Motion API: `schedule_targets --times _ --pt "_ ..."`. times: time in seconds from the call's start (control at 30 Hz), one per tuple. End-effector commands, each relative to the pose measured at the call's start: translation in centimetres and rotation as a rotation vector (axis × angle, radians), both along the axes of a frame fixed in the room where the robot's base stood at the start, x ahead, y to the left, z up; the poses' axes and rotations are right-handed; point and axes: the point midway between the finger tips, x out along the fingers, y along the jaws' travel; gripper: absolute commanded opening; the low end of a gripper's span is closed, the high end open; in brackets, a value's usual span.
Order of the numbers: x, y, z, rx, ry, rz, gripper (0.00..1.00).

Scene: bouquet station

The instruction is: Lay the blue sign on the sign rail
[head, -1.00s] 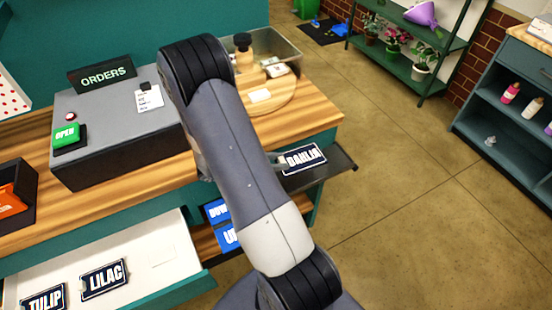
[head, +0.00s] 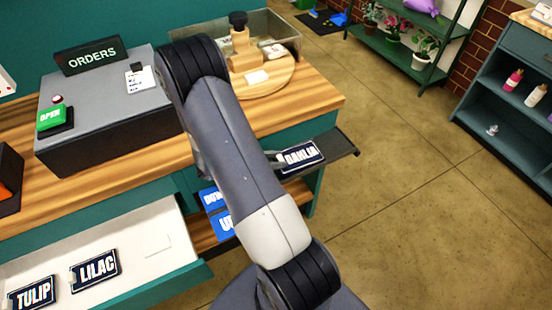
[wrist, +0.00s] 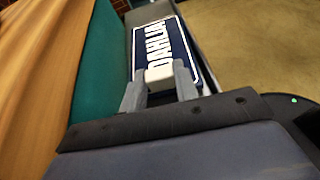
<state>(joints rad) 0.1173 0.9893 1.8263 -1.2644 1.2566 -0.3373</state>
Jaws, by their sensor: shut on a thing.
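A dark blue sign with white letters reading DAHLIA (head: 302,154) is over the dark sign rail (head: 343,145), which juts from the counter's right end. The sign looks flat and close to the rail; I cannot tell whether it touches. My gripper (head: 277,158) is mostly hidden behind my arm in the head view. In the wrist view my gripper (wrist: 160,82) is shut on the pale tab at the near end of the DAHLIA sign (wrist: 178,45). The grey rail (wrist: 143,50) shows along the sign's side there.
An open white drawer (head: 140,245) holds the LILAC (head: 95,271) and TULIP (head: 33,293) signs. Brighter blue signs (head: 222,224) lie on a lower shelf, partly behind my arm. The ORDERS box (head: 105,110) stands on the counter. The floor right of the rail is clear.

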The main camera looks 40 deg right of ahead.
Motion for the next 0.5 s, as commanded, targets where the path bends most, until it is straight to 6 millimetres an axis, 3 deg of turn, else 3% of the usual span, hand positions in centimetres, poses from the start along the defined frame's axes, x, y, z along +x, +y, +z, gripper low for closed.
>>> schedule_targets --times 0.43,0.47,0.5 --pt "0.0 0.0 -0.02 -0.001 0.0 0.0 0.04" --pt "0.0 0.0 -0.02 -0.001 0.0 0.0 0.29" --pt "0.0 0.0 -0.02 -0.001 0.0 0.0 0.33"
